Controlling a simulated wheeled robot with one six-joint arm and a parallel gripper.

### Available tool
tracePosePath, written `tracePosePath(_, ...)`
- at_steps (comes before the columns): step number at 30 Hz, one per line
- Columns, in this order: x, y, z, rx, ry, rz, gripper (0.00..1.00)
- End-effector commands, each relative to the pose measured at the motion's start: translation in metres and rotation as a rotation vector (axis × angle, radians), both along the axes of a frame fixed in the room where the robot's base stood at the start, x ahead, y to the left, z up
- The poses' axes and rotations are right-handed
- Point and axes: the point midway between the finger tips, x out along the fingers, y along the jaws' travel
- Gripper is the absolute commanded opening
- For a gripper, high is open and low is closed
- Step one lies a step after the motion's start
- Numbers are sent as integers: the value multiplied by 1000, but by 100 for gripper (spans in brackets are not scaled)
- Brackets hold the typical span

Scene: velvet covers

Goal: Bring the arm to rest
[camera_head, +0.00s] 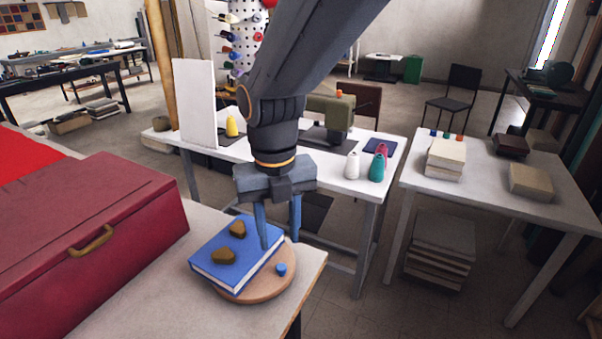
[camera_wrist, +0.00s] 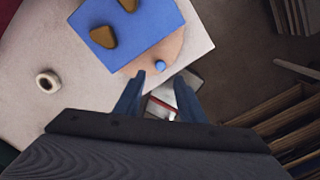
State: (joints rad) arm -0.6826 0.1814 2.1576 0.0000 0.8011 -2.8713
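My gripper (camera_head: 281,230) points down above the right part of a round wooden board on the table corner. Its two blue fingers are apart with nothing seen between them, and they also show in the wrist view (camera_wrist: 160,96). A blue book (camera_head: 226,257) lies on the round board (camera_head: 262,291), with two brown lumps (camera_head: 222,256) on its cover. A small blue piece (camera_head: 281,269) sits on the board beside the book, just beyond the fingertips in the wrist view (camera_wrist: 160,65). Whether the fingers touch the book is hard to tell.
A large red case (camera_head: 75,240) with a brass handle fills the left of the near table (camera_head: 190,307). Behind stands a white table (camera_head: 340,180) with thread cones and a sewing machine. A table (camera_head: 495,180) with stacked books stands right. Floor lies between.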

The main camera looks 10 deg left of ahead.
Motion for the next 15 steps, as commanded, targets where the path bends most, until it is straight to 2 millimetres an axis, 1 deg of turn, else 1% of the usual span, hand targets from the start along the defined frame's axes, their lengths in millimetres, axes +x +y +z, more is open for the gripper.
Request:
tracePosePath(2, 2, -4, -1, 0, -1, -44, 36)
tracePosePath(5, 7, -18, -4, 6, -5, -198, 36)
tracePosePath(8, 14, -41, -9, 12, -10, -453, 36)
tracePosePath(12, 22, -77, -17, 26, -17, -870, 36)
tracePosePath(14, 24, -92, -21, 33, -19, -1049, 36)
tracePosePath(15, 25, -102, -23, 38, -20, -1169, 36)
